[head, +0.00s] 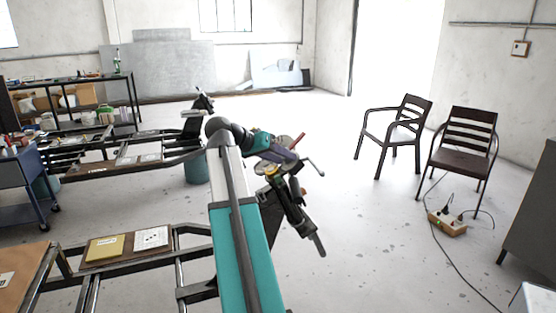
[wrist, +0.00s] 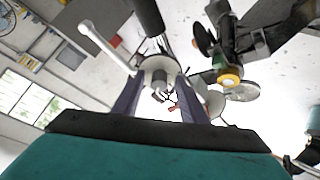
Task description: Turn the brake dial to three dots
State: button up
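My gripper (wrist: 159,88) reaches toward the spring-suspension mechanism (head: 292,200). In the wrist view its two purple-grey fingers stand well apart, with a pale round disc (wrist: 158,65) at their tips. A small dark knob (wrist: 158,95) shows between the fingers. I cannot tell whether the fingers touch the disc. The disc may be the brake dial; no dots are readable on it. In the head view my gripper (head: 284,152) is at the top of the mechanism, and my own arm and the mechanism hide the contact.
A crank handle (head: 318,168) sticks out on the right; a pale lever (wrist: 98,42) shows beside the left finger. A part with a yellow button (wrist: 229,80) sits to the right. Two chairs (head: 468,150) stand farther right.

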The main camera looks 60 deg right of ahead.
jog(key=b+v, duration=0.1)
jog(key=v, duration=1.2)
jog(key=shift+a+r, duration=0.2)
jog(key=shift+a, duration=0.15)
jog(key=shift+w, duration=0.15)
